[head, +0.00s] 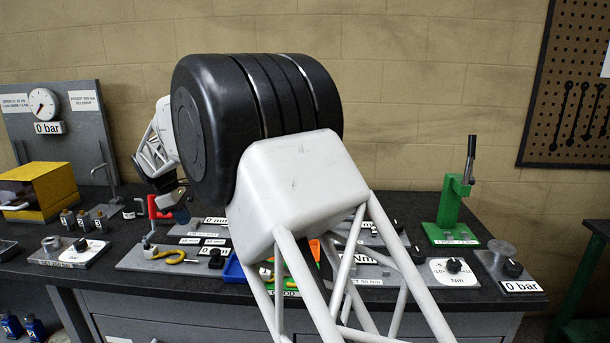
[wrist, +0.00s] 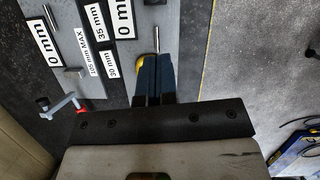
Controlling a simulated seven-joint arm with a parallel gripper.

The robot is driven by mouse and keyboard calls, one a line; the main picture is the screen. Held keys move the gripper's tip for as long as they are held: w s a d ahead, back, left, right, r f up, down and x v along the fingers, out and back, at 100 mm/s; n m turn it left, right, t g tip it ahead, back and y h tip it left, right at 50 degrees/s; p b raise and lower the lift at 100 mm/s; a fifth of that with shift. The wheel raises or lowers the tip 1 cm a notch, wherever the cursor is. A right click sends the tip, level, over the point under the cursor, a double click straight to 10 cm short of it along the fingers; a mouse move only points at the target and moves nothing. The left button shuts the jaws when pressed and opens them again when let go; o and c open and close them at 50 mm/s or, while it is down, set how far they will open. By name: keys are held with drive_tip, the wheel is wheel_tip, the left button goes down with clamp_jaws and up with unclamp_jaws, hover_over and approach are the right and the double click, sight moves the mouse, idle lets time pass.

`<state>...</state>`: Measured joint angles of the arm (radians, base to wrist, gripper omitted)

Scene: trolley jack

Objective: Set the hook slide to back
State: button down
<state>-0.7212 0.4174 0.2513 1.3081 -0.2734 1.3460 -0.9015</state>
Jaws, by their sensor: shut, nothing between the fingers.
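The hook slide shows in the head view as a yellow hook (head: 178,256) at the front left of a grey plate (head: 130,262) on the bench. My gripper (head: 182,214) is above and behind it, left of my large black joint. In the wrist view the blue fingers of my gripper (wrist: 153,80) are together with nothing between them. They point down over the plate (wrist: 138,55). A bit of yellow (wrist: 139,69), likely the hook, shows beside the fingertips, mostly hidden by them. I cannot tell whether they touch.
A red-handled clamp (head: 156,212) stands close to my gripper on its left. A gauge panel (head: 45,115) and yellow box (head: 40,190) are further left. A blue bin (head: 233,270) is right of the hook. A green lever press (head: 455,200) stands far right. My arm hides the middle bench.

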drive_tip(key=s+d+r+m+y, duration=0.1)
drive_tip(key=s+d+r+m, duration=0.25)
drive_tip(key=d, duration=0.85)
drive_tip(key=s+d+r+m, duration=0.3)
drive_tip(key=s+d+r, duration=0.2)
drive_tip(key=d, duration=0.8)
drive_tip(key=s+d+r+m+y, duration=0.1)
drive_tip(key=s+d+r+m, duration=0.25)
drive_tip(key=d, duration=0.85)
drive_tip(key=s+d+f+m+t+y, duration=0.1)
drive_tip(key=s+d+m, duration=0.4)
drive_tip(key=s+d, duration=1.1)
drive_tip(key=s+d+f+m, duration=0.2)
drive_tip(key=s+d+f, duration=0.1)
drive_tip(key=s, duration=0.5)
drive_tip(key=s+d+f+m+t, duration=0.1)
drive_tip(key=s+d+f+m, duration=0.1)
drive_tip(key=s, duration=0.6)
drive_tip(key=shift+s+d+f+m+y, duration=0.3)
drive_tip(key=shift+s+d+f+m, duration=0.1)
drive_tip(key=shift+d+f, duration=0.45)
drive_tip(key=shift+a+f, duration=0.1)
